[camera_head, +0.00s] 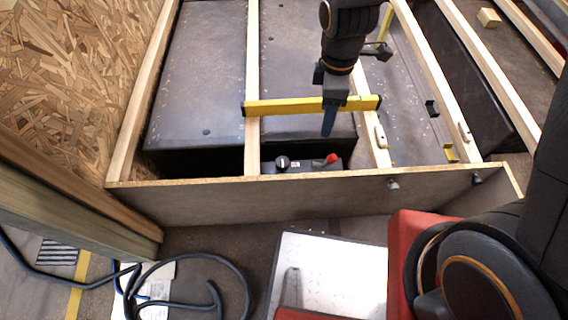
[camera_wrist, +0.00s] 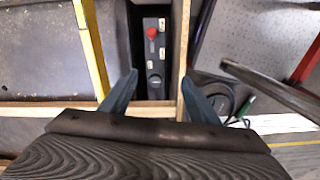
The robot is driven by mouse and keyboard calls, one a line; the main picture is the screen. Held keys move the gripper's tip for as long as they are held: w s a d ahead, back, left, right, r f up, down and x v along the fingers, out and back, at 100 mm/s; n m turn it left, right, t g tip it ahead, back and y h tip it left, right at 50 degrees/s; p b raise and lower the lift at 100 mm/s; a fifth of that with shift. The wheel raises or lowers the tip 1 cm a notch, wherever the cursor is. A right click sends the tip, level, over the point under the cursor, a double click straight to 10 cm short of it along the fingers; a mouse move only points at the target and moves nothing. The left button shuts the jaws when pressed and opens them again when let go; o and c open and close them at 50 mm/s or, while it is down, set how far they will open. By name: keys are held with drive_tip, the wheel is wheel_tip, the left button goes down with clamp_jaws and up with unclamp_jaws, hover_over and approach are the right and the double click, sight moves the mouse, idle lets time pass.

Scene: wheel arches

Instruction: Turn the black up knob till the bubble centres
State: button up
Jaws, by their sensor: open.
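The black knob (camera_head: 283,162) is on a dark control box (camera_head: 310,167) behind the front board; a red knob (camera_head: 331,158) is on the same box. The wrist view also shows the black knob (camera_wrist: 155,81) and the red knob (camera_wrist: 152,33). A yellow spirit level (camera_head: 285,106) lies across the wooden rails; it shows in the wrist view (camera_wrist: 88,40) too. Its bubble cannot be made out. My gripper (camera_head: 328,124) is open and empty, apart from both knobs. In the wrist view its fingertips (camera_wrist: 159,80) appear on either side of the black knob.
Wooden rails (camera_head: 252,60) run front to back, and a front board (camera_head: 250,198) closes off the frame. Dark wheel-arch boxes (camera_head: 200,75) lie between the rails. Bolts and small brackets sit at the right. A black hose (camera_head: 215,258) lies on the floor.

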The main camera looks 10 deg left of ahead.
sight(283, 161)
drive_tip(key=a+f+n+b, duration=0.2)
drive_tip(key=a+f+n, duration=0.1)
drive_tip(key=f, duration=0.2)
drive_tip(key=a+f+n+b, duration=0.2)
drive_tip(key=a+f+n, duration=0.2)
drive_tip(key=f, duration=0.2)
drive_tip(key=a+f+n+b, duration=0.2)
drive_tip(key=a+f+n, duration=0.1)
drive_tip(key=f, duration=0.3)
drive_tip(key=shift+s+a+f+n+b, duration=0.15)
drive_tip(key=shift+s+a+n+b, duration=0.2)
drive_tip(key=shift+n, duration=0.15)
drive_tip(key=shift+a+f, duration=0.1)
drive_tip(key=shift+f, duration=0.25)
drive_tip(key=shift+f+b, duration=0.95)
drive_tip(key=shift+f, duration=2.6)
drive_tip(key=c, duration=1.1)
drive_tip(key=shift+r+p, duration=0.1)
drive_tip(key=shift+p, duration=0.3)
